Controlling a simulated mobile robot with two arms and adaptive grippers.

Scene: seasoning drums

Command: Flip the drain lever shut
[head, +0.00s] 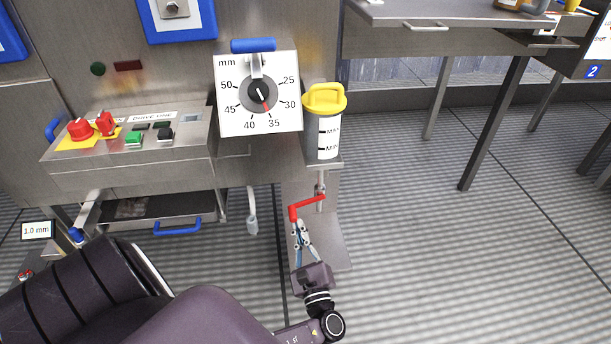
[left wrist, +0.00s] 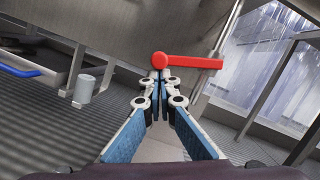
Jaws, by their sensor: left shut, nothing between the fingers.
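The red drain lever (head: 308,206) sits on a valve (head: 320,190) below the white oil reservoir with a yellow cap (head: 325,120). It sticks out to the left of the valve, roughly level, with its end bent down. In the left wrist view the lever (left wrist: 190,62) runs right from a rounded red end just beyond my fingertips. My left gripper (head: 299,222) is shut and empty, with its fingertips at the lever's left end. I cannot tell whether they touch it. My right gripper is not in view.
A dial panel (head: 258,93) with a blue handle is left of the reservoir. A control box (head: 130,135) with red and green buttons stands further left. A grey handle (head: 252,222) hangs left of the lever. A steel table (head: 450,14) is at upper right; the floor below it is open.

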